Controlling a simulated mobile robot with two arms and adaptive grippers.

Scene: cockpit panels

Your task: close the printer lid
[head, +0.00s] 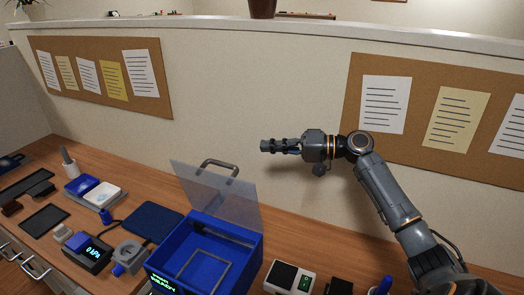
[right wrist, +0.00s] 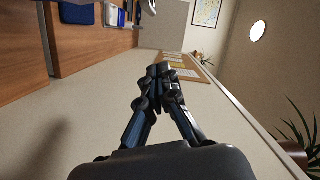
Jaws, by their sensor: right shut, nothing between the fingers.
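The printer is a blue open-topped box (head: 250,250) on the wooden desk, with a green lit display on its front. Its lid (head: 215,195) is a translucent grey panel standing up and open at the back left, with a dark handle (head: 219,164) at its top. My right gripper (head: 265,146) is shut and empty, raised above and to the right of the lid handle, apart from it, pointing left. In the right wrist view my right gripper (right wrist: 160,70) shows its fingers together with nothing between them. My left gripper is not in view.
A switch box (head: 290,278) stands right of the printer. A dark blue pad (head: 153,222), a black display unit (head: 88,252) and several small devices lie to its left. The partition wall with corkboards (head: 100,76) rises behind the desk.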

